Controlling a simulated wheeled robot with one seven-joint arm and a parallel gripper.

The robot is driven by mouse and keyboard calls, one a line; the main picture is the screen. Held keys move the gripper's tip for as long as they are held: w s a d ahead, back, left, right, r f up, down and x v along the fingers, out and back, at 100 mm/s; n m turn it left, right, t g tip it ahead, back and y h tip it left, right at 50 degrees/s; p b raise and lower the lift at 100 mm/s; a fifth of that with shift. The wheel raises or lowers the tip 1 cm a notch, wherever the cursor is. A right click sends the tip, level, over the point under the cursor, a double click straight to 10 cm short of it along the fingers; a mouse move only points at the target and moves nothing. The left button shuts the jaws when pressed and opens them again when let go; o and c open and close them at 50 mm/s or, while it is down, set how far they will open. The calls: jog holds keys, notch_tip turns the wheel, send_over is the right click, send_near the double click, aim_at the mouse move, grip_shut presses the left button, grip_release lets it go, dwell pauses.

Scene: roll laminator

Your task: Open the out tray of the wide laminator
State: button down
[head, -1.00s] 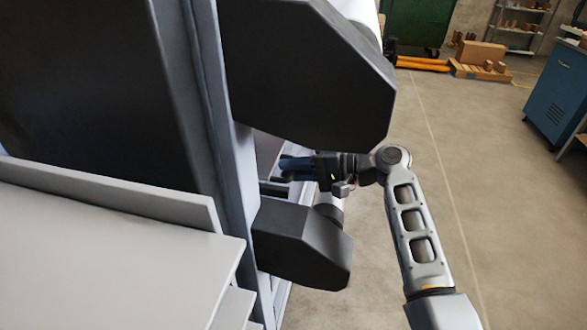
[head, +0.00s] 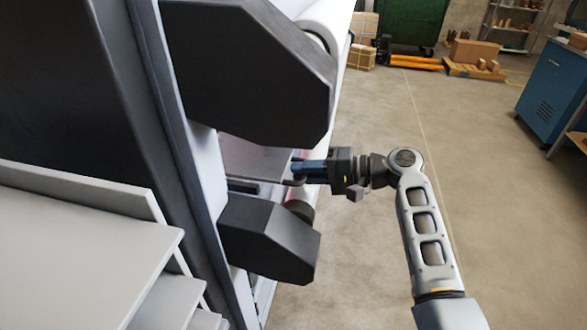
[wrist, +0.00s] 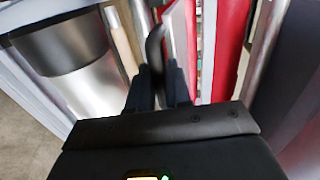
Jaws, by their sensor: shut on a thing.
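The wide laminator (head: 180,120) stands at the left of the head view, a tall grey frame with black housings at its side. A flat grey panel, apparently the out tray (head: 255,160), sticks out between the upper and lower housings. My gripper (head: 297,173) is at its outer edge. In the wrist view, my gripper's two dark fingers (wrist: 158,85) are shut on a dark curved handle (wrist: 155,45). A pale panel (wrist: 180,32) shows beside the handle. The handle's attachment is hidden by the fingers in the head view.
The upper black housing (head: 255,70) and lower black housing (head: 270,238) lie close above and below my gripper. A white roll (head: 328,25) is behind. Stacked pale shelves (head: 80,240) fill the lower left. Open floor (head: 480,190) lies to the right; a blue cabinet (head: 555,90) stands far right.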

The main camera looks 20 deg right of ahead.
jog(key=shift+s+d+f, duration=0.1)
jog(key=shift+s+d, duration=0.4)
jog(key=shift+d, duration=0.2)
jog(key=shift+s+d, duration=0.45)
jog(key=shift+d, duration=0.25)
jog(key=c, duration=1.2)
grip_release()
jog(key=shift+d, duration=0.1)
jog(key=shift+c, duration=0.2)
jog(key=b+v, duration=0.1)
jog(key=v, duration=0.6)
jog(key=shift+s+d, duration=0.3)
